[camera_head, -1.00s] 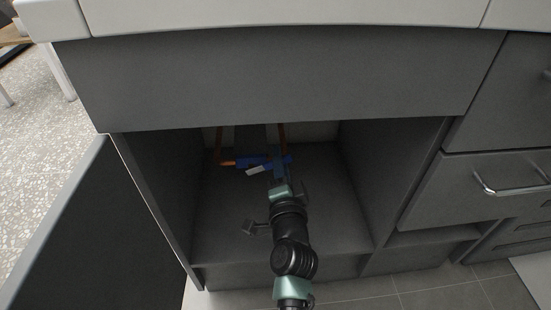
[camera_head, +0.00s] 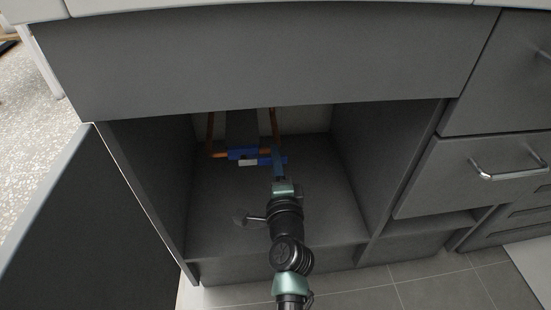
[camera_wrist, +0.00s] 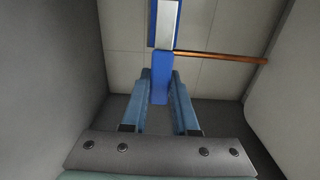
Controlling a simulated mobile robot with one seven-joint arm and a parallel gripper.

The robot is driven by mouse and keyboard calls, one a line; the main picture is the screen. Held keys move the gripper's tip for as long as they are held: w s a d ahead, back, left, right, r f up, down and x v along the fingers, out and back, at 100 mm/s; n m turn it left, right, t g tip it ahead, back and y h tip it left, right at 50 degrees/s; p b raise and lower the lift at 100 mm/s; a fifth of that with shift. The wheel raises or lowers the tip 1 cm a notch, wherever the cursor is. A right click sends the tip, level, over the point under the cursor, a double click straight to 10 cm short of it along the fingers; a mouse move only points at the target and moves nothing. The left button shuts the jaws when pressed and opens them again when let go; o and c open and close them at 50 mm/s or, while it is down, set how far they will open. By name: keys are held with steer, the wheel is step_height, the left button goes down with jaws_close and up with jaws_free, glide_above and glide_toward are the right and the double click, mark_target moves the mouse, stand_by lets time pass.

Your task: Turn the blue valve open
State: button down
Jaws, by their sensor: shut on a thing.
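The blue valve (camera_head: 243,154) sits on copper pipework at the back of the open cabinet under the counter. It has a blue body with a pale grey plate on it. In the wrist view the blue valve's lower bar (camera_wrist: 162,75) runs down between my fingers, with the pale plate above it. My gripper (camera_head: 279,160) reaches into the cabinet at the valve's right end. In the wrist view my gripper (camera_wrist: 160,88) has its two blue fingers on either side of the blue bar, shut on it. The bar's end between the fingers is partly hidden in the head view.
Copper pipes (camera_head: 210,132) rise at the back, and one pipe (camera_wrist: 222,57) runs sideways in the wrist view. Cabinet side walls (camera_head: 375,150) flank my arm. The open door (camera_head: 85,225) stands at left. The cabinet floor (camera_head: 215,215) is clear.

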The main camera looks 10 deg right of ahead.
steer(key=shift+f, duration=0.15)
steer(key=c, duration=0.7)
jaws_free()
steer(key=shift+s, duration=0.15)
steer(key=s+p, duration=0.1)
steer(key=s, duration=1.1)
steer(key=shift+s, duration=0.35)
